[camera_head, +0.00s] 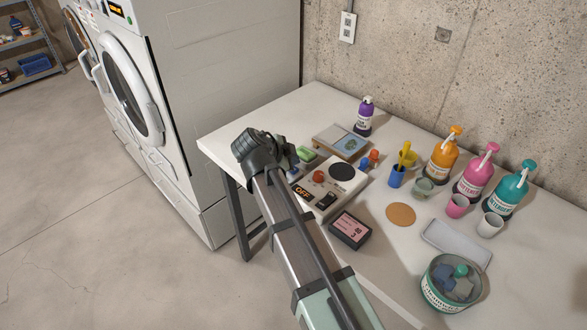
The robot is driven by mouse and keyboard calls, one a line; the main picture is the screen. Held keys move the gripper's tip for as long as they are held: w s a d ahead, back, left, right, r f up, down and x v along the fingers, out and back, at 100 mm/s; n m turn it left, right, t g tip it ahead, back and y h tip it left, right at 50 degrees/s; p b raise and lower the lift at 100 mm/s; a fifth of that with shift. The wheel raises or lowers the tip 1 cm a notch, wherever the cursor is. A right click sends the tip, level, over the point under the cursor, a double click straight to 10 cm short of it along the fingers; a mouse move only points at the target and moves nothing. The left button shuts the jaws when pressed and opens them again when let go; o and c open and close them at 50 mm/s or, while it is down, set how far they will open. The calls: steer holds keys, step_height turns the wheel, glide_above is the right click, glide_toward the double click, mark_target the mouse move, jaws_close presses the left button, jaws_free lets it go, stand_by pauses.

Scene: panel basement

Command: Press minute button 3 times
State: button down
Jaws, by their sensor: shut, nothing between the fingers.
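A beige control panel (346,198) lies on the white table. It has a red knob (318,177), a dark label reading OFF (303,192), a black switch (326,200) and a round black disc (342,172). I cannot tell which part is the minute button; its markings are too small to read. My gripper (291,160) is at the panel's left back corner, shut and empty. My arm crosses in front of the panel's left side and hides some of it. Whether the fingertips touch anything cannot be seen.
A green sponge (305,153) and a picture box (342,141) lie behind the panel. A blue cup (397,178) and pump bottles (441,158) stand to the right. A dark box with a pink label (350,230) is in front. A white washer (128,95) stands left.

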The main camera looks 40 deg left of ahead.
steer(key=shift+f, duration=0.9)
stand_by(1.5)
steer(key=shift+r, duration=0.9)
steer(key=shift+r, duration=2.5)
stand_by(1.0)
steer(key=shift+r, duration=1.9)
